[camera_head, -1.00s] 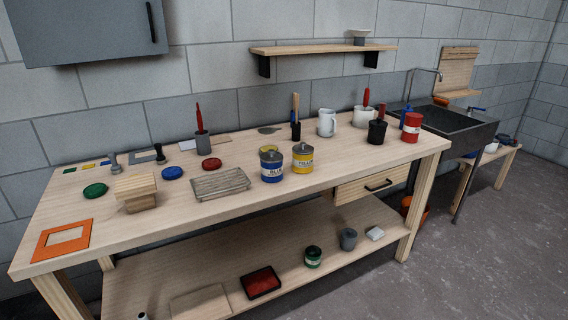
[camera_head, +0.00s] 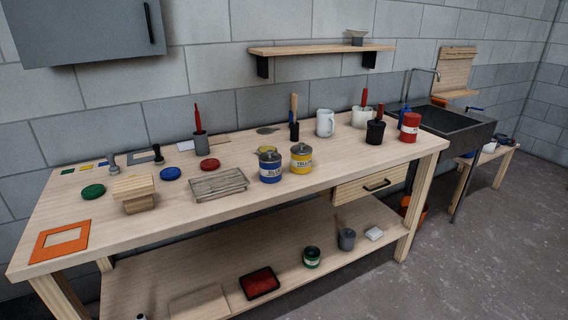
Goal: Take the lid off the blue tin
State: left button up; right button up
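The blue tin (camera_head: 270,168) stands upright on the workbench (camera_head: 225,222), right of the wooden slatted rack. It has a pale label and a grey lid (camera_head: 270,155) sitting on its top. The yellow tin (camera_head: 301,160), also with a grey lid, stands close to its right and slightly behind. A flat yellowish disc partly shows behind the blue tin. Neither of my grippers is in view.
A slatted rack (camera_head: 218,184) lies left of the blue tin. A wooden block (camera_head: 134,193) and an orange frame (camera_head: 60,242) are further left. The bench front before the tins is clear.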

aim_at(269, 157)
jog(key=i+l, duration=0.25)
jog(key=i+l+u, duration=0.15)
jog(key=l, duration=0.2)
jog(key=i+l, duration=0.3)
jog(key=i+l+u, duration=0.15)
jog(key=l, duration=0.2)
jog(key=i+l, duration=0.25)
jog(key=i+l+u, duration=0.15)
jog(key=l, duration=0.35)
